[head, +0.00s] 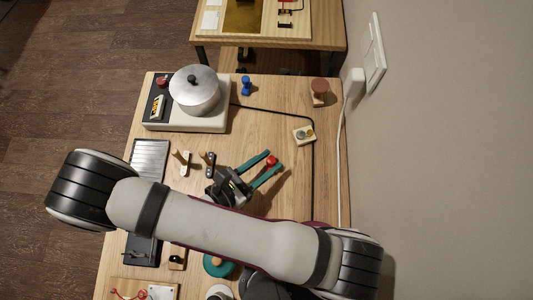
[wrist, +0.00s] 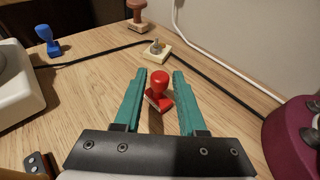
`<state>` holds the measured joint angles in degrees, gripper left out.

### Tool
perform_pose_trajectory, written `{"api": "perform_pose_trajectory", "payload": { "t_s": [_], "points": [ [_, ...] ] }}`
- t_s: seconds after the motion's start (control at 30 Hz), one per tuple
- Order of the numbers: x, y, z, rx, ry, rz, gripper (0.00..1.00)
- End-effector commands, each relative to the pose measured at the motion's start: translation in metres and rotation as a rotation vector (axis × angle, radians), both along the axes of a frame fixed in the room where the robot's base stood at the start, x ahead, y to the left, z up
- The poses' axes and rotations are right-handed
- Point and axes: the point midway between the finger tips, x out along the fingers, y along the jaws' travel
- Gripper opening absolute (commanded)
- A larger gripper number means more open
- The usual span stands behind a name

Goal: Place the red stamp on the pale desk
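The red stamp (head: 272,161) stands upright on the light wooden table (head: 255,140). In the wrist view the stamp (wrist: 159,98) shows a round red knob over a red base. My gripper (head: 274,159) has two green fingers and is open. In the wrist view its fingertips (wrist: 160,72) are on either side of the stamp, with a visible gap on each side. A second pale wooden desk (head: 328,30) stands at the top of the head view. Which of the two surfaces is the task's pale desk, I cannot tell.
A blue stamp (head: 246,86), a brown stamp (head: 319,92) and a small cream block with a metal part (head: 304,135) stand beyond my gripper. A silver pot (head: 194,90) sits on a white appliance at left. A black cable crosses the table. A wall borders the right.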

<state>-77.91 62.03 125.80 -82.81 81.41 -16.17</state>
Motion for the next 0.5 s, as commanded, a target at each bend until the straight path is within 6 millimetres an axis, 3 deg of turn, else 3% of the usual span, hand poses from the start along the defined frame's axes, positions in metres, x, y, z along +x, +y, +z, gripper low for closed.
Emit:
{"api": "perform_pose_trajectory", "payload": {
  "t_s": [0.1,0.37,0.5],
  "points": [
    [0.000,0.000,0.000,0.000,0.000,0.000,0.58],
    [0.000,0.000,0.002,0.000,0.000,0.000,0.58],
    [-0.017,0.019,0.009,0.005,-0.002,0.006,0.58]
  ]
}}
